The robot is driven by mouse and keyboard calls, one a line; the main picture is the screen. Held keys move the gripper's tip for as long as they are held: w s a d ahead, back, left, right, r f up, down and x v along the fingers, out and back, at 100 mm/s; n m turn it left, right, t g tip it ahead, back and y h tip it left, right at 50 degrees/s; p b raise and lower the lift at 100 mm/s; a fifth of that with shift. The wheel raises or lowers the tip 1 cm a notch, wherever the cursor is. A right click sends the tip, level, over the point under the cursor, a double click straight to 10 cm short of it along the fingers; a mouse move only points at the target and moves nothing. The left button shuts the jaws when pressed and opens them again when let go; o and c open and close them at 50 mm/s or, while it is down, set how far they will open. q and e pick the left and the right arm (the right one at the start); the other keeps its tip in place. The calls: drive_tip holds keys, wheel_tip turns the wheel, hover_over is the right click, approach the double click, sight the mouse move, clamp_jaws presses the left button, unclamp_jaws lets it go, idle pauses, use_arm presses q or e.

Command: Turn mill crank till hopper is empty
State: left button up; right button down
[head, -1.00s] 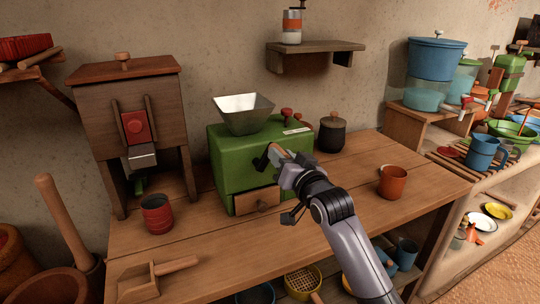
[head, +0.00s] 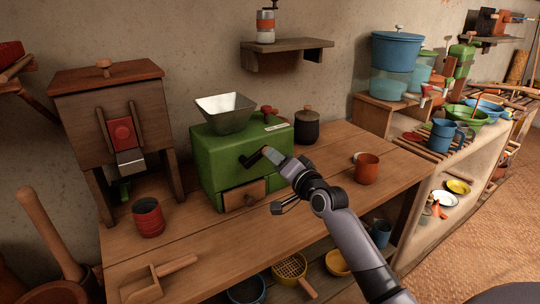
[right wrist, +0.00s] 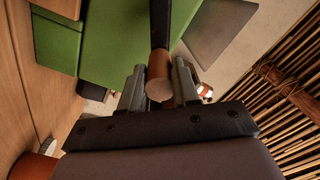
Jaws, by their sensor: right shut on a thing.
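The mill is a green box (head: 212,165) on the wooden table, with a metal funnel hopper (head: 226,118) on top and a wooden drawer (head: 243,195) at the front. I cannot make out what is inside the hopper. A dark crank arm (head: 251,159) is on the mill's front; it also shows in the right wrist view (right wrist: 160,25). My right gripper (head: 279,160) is shut on the crank's wooden handle (right wrist: 159,85), with one finger on each side of it. My left gripper is not in view.
A red cup (head: 148,218) and a wooden scoop (head: 155,280) lie left of the mill. A dark lidded jar (head: 307,128) stands behind its right side, and an orange mug (head: 367,170) stands to the right. A tall wooden bin (head: 110,95) is at the left.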

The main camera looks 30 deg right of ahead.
drive_tip(key=m, duration=0.1)
drive_tip(key=f+m, duration=0.1)
drive_tip(key=m, duration=0.1)
drive_tip(key=shift+d+f, duration=0.25)
drive_tip(key=shift+f, duration=0.05)
drive_tip(key=a+f+m+p, duration=0.1)
drive_tip(key=a+f+m, duration=0.2)
drive_tip(key=m, duration=0.7)
drive_tip(key=a+f+m+p, duration=0.2)
drive_tip(key=a+f+m, duration=0.1)
drive_tip(key=m, duration=0.8)
drive_tip(key=shift+a+f, duration=0.3)
drive_tip(key=shift+f, duration=0.15)
drive_tip(key=shift+m, duration=0.3)
drive_tip(key=c, duration=0.8)
unclamp_jaws()
